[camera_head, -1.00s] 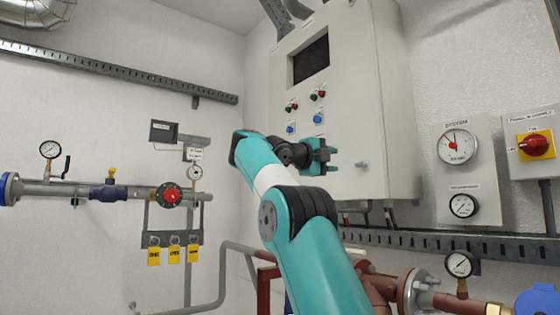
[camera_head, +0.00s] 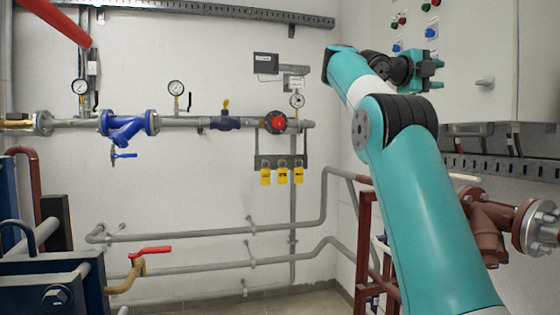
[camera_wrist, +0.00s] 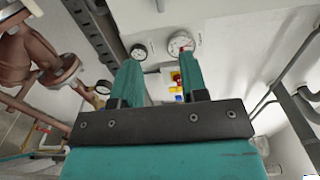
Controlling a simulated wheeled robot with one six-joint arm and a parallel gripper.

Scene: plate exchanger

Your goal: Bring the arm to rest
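My teal arm rises from the lower right in the head view and bends over at its top. My gripper (camera_head: 432,72) is at the arm's end, pointing right in front of the grey control cabinet (camera_head: 470,50). In the wrist view my gripper (camera_wrist: 160,78) shows two teal fingers standing apart with nothing between them. It is open and empty. I cannot tell from these views how far it is from the cabinet face.
A grey pipe line with gauges, a blue strainer (camera_head: 125,125) and a red round knob (camera_head: 275,122) runs along the back wall. A red-handled valve (camera_head: 150,252) is low left. Brown flanged piping (camera_head: 490,225) stands right of my arm. Floor shows at bottom centre.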

